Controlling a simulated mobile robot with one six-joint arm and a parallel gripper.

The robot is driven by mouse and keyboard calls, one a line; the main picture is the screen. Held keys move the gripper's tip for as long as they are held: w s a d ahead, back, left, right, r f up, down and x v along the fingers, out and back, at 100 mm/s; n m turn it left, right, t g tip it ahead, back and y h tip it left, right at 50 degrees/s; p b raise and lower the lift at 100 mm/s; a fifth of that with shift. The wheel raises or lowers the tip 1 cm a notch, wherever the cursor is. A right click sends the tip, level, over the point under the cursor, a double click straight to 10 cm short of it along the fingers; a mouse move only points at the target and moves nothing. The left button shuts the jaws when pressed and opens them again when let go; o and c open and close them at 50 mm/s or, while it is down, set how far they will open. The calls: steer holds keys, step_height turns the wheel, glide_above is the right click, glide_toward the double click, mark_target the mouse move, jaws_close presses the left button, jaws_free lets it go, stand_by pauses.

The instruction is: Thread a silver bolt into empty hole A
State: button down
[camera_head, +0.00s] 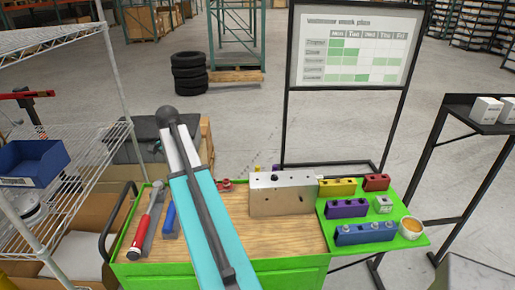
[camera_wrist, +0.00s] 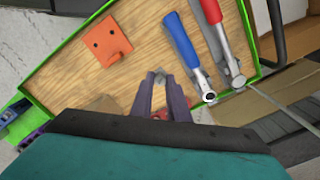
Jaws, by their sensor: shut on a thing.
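In the wrist view my gripper (camera_wrist: 160,80) points down over the wooden work surface. Its two dark fingers are closed on a small silver piece, which looks like a bolt (camera_wrist: 160,76); only its end shows between the tips. In the head view the gripper is hidden behind my arm. The silver block (camera_head: 268,204) stands on the right part of the wooden top, with small dark holes in its front face. I cannot read which hole is A. The block is apart from my arm, to its right.
A blue-handled tool (camera_wrist: 180,38) and a red-handled tool (camera_wrist: 215,25) lie beside the gripper. An orange-red piece with two holes (camera_wrist: 107,41) lies on the wood. Right of the silver block are yellow (camera_head: 337,187), purple (camera_head: 346,208), blue (camera_head: 364,233) and red (camera_head: 376,182) blocks and a bowl (camera_head: 411,227).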

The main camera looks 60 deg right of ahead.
steer(key=s+d+r+m+p, duration=0.2)
steer(key=s+d+m, duration=0.3)
steer(key=s+d, duration=0.4)
steer(key=s+d+r+m+p, duration=0.2)
steer(key=s+d+m, duration=0.3)
steer(key=s+d, duration=0.5)
steer(key=d+r, duration=0.1)
steer(key=d, duration=0.2)
steer(key=shift+d+r, duration=0.3)
steer(key=shift+d, duration=0.1)
steer(key=shift+f, duration=0.2)
steer(key=shift+f+b, duration=1.35)
steer(key=shift+f, duration=0.8)
steer(key=shift+w+f, duration=0.1)
steer(key=shift+f, duration=0.8)
steer(key=shift+f, duration=0.35)
steer(key=shift+f+b, duration=0.35)
steer(key=shift+f, duration=0.55)
